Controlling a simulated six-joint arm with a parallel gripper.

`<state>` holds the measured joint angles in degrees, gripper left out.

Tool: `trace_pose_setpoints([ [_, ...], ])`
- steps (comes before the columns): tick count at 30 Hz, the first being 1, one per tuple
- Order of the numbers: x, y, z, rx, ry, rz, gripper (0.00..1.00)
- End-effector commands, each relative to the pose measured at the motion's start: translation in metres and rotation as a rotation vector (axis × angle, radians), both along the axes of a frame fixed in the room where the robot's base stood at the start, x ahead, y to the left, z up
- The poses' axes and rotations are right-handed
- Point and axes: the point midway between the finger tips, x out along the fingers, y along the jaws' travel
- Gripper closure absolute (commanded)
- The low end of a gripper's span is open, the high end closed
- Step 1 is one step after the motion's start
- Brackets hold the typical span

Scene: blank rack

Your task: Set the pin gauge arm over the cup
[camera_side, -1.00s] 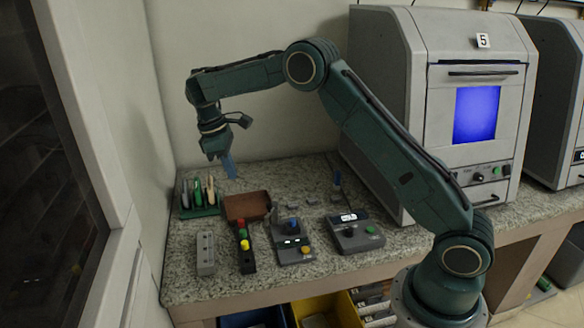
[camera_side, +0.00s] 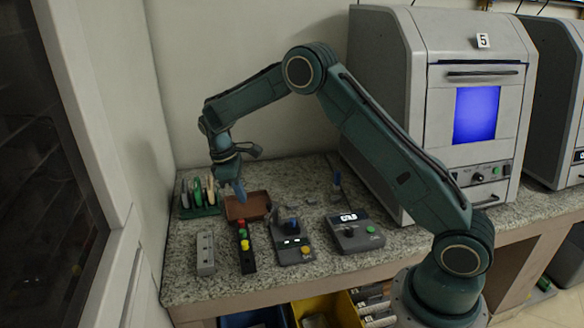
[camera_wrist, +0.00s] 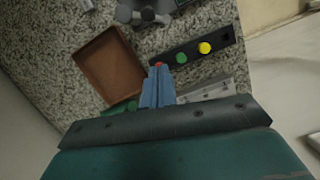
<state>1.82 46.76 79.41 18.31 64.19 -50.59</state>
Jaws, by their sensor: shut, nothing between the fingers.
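The black button strip (camera_side: 248,266) stands between a grey block (camera_side: 205,256) and the device. The brown tray (camera_wrist: 103,66) looks empty. A green rack (camera_side: 199,212) with upright tools is at left. Another grey device (camera_side: 352,238) is at right, before the large cabinet (camera_side: 470,110).

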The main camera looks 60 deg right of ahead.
Motion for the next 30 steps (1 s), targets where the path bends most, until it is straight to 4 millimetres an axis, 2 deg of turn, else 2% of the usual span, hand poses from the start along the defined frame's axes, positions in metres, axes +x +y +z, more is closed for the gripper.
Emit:
trace_pose_setpoints([
  [4,-0.005,-0.003,-0.023,0.001,0.003,0.0,1.0],
  [17,-0.035,-0.022,-0.023,0.001,0.0,-0.001,1.0],
  [30,-0.038,-0.025,-0.023,0.001,-0.001,0.0,1.0],
])
